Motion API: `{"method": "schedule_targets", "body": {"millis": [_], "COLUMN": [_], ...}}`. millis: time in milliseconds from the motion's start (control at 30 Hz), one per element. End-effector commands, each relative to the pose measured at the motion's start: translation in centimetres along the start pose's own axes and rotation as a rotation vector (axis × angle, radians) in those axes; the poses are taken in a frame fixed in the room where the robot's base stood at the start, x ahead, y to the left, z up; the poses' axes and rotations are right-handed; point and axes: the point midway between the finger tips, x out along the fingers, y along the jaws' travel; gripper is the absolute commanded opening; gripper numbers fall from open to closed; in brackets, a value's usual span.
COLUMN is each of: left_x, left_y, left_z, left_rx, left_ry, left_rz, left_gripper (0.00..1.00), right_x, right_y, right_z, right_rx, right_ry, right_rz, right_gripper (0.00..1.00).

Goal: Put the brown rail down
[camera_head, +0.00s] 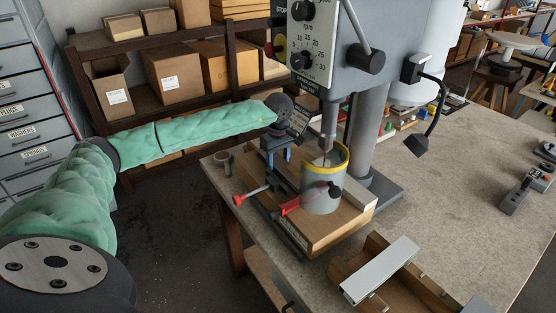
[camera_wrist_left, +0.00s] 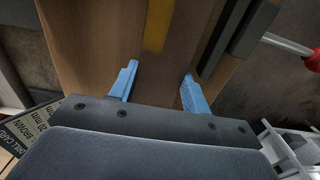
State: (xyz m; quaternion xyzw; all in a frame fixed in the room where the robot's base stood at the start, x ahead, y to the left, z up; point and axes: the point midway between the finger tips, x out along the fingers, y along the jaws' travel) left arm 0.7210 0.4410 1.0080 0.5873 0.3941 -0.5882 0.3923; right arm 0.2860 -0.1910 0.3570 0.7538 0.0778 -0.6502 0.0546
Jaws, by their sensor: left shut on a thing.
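My left gripper (camera_head: 278,160) is above the wooden drilling fixture (camera_head: 340,222) beside the drill press. Its blue fingers (camera_wrist_left: 158,90) stand apart on both sides of the brown rail (camera_wrist_left: 163,72) in the left wrist view, and the gripper is shut on it. In the head view the rail is mostly hidden by the gripper and the round guard. I cannot tell whether the rail touches the fixture. My right gripper is not in view.
The drill press (camera_head: 372,100) stands over the fixture, with a grey, yellow-rimmed guard (camera_head: 322,190) around its bit. Red-handled clamps (camera_head: 290,208) stick out at the left. A silver rail (camera_head: 380,270) lies across a wooden tray (camera_head: 418,292) in front.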

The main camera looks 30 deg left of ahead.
Motion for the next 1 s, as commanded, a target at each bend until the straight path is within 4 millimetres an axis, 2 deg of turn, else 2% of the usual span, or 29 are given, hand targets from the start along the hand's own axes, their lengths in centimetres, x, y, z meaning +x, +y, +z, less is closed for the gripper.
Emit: {"method": "schedule_targets", "body": {"millis": [467, 500, 867, 1000], "left_x": [0.2, 0.1, 0.0, -1.2], "left_y": [0.0, 0.0, 0.0, 0.1], "left_z": [0.0, 0.0, 0.0, 0.0], "left_rx": [0.0, 0.0, 0.0, 0.0], "left_ry": [0.0, 0.0, 0.0, 0.001], "left_rz": [0.001, 0.001, 0.001, 0.004], "left_gripper": [0.2, 0.55, 0.57, 0.57], "right_x": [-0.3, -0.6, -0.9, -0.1], "right_y": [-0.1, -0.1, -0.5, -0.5], "right_z": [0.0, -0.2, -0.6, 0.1], "right_rx": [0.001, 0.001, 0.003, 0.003], "right_ry": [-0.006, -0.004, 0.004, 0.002], "right_rz": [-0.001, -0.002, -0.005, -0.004], "right_gripper": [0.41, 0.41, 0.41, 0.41]}}
